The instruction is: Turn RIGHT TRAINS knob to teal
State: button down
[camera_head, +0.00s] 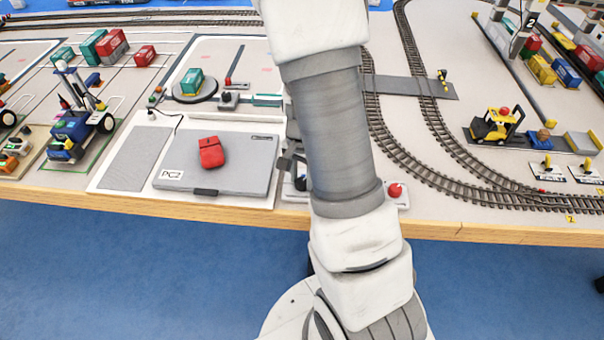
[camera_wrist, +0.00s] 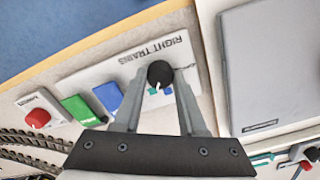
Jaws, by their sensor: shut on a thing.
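In the wrist view a white panel (camera_wrist: 130,68) carries the printed words RIGHT TRAINS, upside down in this view. A round black knob (camera_wrist: 160,73) sits on it with a thin light pointer line. My gripper (camera_wrist: 160,80) is over the panel, its two grey fingers closed on either side of the knob. Small blue and teal marks (camera_wrist: 168,90) show beside the knob, between the fingers. Other colour marks are hidden by the fingers, and I cannot tell surely which mark the pointer faces. In the head view my arm hides the knob and most of the panel.
A grey PC2 laptop (camera_head: 235,180) with a red object (camera_head: 211,152) on it lies left of my arm. A red knob (camera_head: 395,190) stands to the right. Green (camera_wrist: 82,108) and blue blocks (camera_wrist: 108,95) lie beside the panel. Rails run behind.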

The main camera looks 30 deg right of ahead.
jog(key=shift+m, duration=0.4)
jog(key=shift+c, duration=2.3)
grip_release()
notch_tip(320, 180, up, 18)
jog(key=p, duration=0.5)
jog(key=shift+f, duration=0.25)
jog(key=s+a+r+n+t+p, duration=0.1)
jog(key=s+a+r+n+t, duration=0.1)
jog(key=s+a+r+n, duration=0.3)
jog(key=s+a+r+n+t+p, duration=0.2)
jog(key=s+a+r+n, duration=0.4)
jog(key=r, duration=0.7)
jog(key=shift+s+n+t, duration=0.8)
jog(key=shift+s+n, duration=0.1)
jog(key=shift+s, duration=0.1)
